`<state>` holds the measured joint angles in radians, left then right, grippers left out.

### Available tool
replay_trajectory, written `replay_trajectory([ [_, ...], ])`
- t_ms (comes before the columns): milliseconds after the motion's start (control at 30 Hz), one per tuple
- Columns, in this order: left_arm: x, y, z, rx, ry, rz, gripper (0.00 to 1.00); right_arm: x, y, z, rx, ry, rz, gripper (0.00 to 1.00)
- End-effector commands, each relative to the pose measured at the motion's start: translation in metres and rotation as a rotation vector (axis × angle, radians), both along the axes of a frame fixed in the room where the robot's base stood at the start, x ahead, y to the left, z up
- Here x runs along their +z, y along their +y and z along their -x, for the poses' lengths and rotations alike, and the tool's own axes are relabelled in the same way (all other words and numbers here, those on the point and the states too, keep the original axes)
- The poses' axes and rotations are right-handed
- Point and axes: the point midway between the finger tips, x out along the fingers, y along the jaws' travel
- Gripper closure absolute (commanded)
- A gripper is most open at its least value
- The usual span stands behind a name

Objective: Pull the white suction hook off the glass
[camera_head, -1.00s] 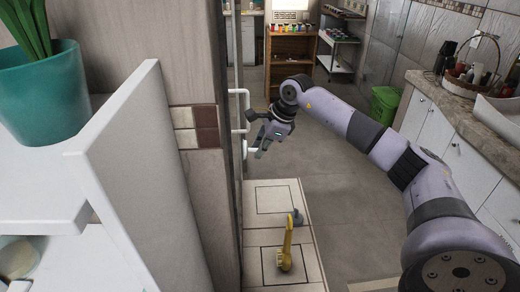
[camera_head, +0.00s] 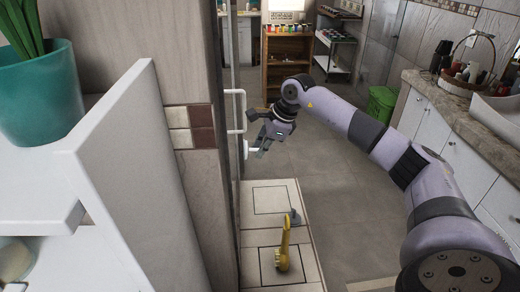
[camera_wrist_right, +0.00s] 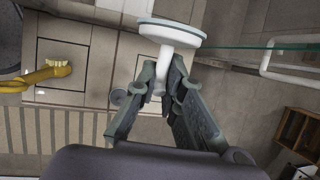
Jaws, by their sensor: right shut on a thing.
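The white suction hook (camera_wrist_right: 172,32) shows in the right wrist view as a round disc with a stem. The fingers of my right gripper (camera_wrist_right: 162,84) are shut on the stem, with the disc beyond the fingertips. In the head view the hook (camera_head: 247,149) is a small white shape beside the glass, at the tips of my right gripper (camera_head: 260,150). The glass (camera_wrist_right: 240,47) shows nearly edge-on as a green line. I cannot tell whether the disc touches it. My left gripper is not in view.
A white handle (camera_head: 236,110) is on the glass near the gripper. A yellow brush (camera_head: 284,245) stands on the tiled ledge (camera_head: 262,222) below. A wall and a white shelf (camera_head: 130,170) fill the left. Open floor lies to the right; a counter (camera_head: 450,110) stands beyond.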

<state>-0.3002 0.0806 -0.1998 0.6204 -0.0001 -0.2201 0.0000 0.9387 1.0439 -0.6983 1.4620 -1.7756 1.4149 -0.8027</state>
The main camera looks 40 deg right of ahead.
Motion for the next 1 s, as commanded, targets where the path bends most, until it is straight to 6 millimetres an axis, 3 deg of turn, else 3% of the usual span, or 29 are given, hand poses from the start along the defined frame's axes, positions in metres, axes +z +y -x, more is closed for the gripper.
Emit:
replay_trajectory([
  [1000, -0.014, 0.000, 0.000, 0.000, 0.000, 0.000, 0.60, -0.001, -0.041, 0.025, -0.001, 0.000, 0.001, 1.00],
])
